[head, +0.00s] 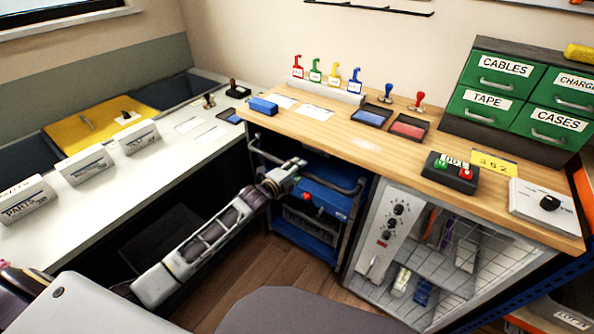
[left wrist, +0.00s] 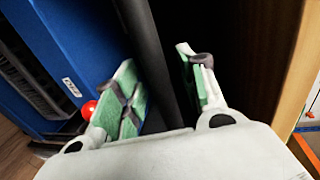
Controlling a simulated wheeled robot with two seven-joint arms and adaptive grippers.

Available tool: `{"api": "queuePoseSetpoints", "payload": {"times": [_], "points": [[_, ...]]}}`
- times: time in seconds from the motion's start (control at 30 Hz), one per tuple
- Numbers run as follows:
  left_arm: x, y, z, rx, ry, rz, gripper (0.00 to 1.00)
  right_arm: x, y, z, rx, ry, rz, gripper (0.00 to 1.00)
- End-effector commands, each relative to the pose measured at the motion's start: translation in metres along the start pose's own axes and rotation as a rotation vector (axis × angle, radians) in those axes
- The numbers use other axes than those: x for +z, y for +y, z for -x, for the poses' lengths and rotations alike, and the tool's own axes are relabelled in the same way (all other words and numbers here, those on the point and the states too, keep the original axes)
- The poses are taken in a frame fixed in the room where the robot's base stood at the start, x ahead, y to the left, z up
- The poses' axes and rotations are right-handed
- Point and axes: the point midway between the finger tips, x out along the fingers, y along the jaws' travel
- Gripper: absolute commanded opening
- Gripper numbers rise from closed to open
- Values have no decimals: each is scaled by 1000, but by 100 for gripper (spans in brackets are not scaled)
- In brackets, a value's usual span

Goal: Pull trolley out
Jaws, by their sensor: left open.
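The blue trolley (head: 328,200) stands in the bay under the wooden bench, with a grey bar handle (head: 345,189) along its top front. My left gripper (head: 294,170) reaches in from the left and is at this handle. In the left wrist view the left gripper (left wrist: 162,85) is open, its two green-padded fingers on either side of a dark bar (left wrist: 147,45). I cannot tell whether the pads touch the bar. The trolley's blue side (left wrist: 75,55) and a red knob (left wrist: 89,109) show left of the fingers. My right gripper is not in view.
A white side table (head: 185,150) stands left of the bay. A grey cabinet with dials (head: 398,208) is right of it. Wooden floor (head: 268,262) is free in front of the trolley. A grey rounded shape covers the bottom of the head view.

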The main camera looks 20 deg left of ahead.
Motion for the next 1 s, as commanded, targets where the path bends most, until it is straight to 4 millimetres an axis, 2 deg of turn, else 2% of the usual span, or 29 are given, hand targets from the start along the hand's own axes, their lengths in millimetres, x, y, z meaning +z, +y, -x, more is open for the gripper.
{"api": "queuePoseSetpoints", "payload": {"times": [0.2, 0.43, 0.73, 1.0], "points": [[-1, 0, -4, 0, 1, 0, 41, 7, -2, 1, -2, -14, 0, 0], [0, 0, -4, 0, 1, 0, 41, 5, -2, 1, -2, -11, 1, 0], [0, 0, -4, 0, 1, 0, 2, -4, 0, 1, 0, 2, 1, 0], [0, 0, -4, 1, 0, 0, 0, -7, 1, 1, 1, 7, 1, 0]]}}
